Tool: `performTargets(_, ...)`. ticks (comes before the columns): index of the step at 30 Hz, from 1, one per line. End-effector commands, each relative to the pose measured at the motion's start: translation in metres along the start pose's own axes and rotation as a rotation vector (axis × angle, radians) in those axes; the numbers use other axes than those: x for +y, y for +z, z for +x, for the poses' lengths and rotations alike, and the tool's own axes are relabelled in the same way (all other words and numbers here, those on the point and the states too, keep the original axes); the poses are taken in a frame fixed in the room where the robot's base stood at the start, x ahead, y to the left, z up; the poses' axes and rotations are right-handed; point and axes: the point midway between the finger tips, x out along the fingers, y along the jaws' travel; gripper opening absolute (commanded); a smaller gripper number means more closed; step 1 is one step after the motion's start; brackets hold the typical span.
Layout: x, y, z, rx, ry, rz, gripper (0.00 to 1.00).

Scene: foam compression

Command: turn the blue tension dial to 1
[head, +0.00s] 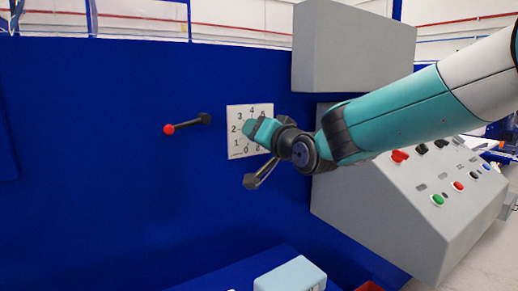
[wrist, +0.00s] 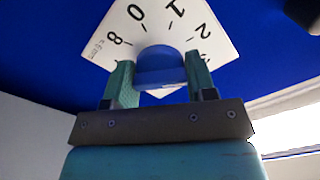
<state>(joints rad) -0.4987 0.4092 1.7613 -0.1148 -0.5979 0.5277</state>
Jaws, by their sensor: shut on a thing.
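The white square dial plate (head: 235,117) is on the blue wall, with black numerals around it. In the wrist view the plate (wrist: 116,22) shows 8, 0, 1 and 2 upside down or tilted. The blue tension dial (wrist: 160,66) sits in front of the plate. My gripper (wrist: 161,82) has one green finger on each side of the dial and is shut on it. In the head view my gripper (head: 262,130) covers the right part of the plate and hides the dial. I cannot see which numeral the dial points at.
A black lever with a red knob (head: 168,129) sticks out left of the plate. A grey box (head: 350,50) hangs above right. A sloped grey console (head: 410,225) with coloured buttons stands right, below my arm. A pale blue block (head: 290,275) is at the bottom.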

Motion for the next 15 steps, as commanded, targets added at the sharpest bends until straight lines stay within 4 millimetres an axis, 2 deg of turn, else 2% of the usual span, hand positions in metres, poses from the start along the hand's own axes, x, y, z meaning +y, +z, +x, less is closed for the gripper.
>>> performTargets(1, 0.0034, 0.0062, -0.0004, -0.003, 0.000, -0.042, 0.27)
performTargets(15, 0.0032, 0.0058, -0.0003, -0.005, 0.000, -0.488, 0.27)
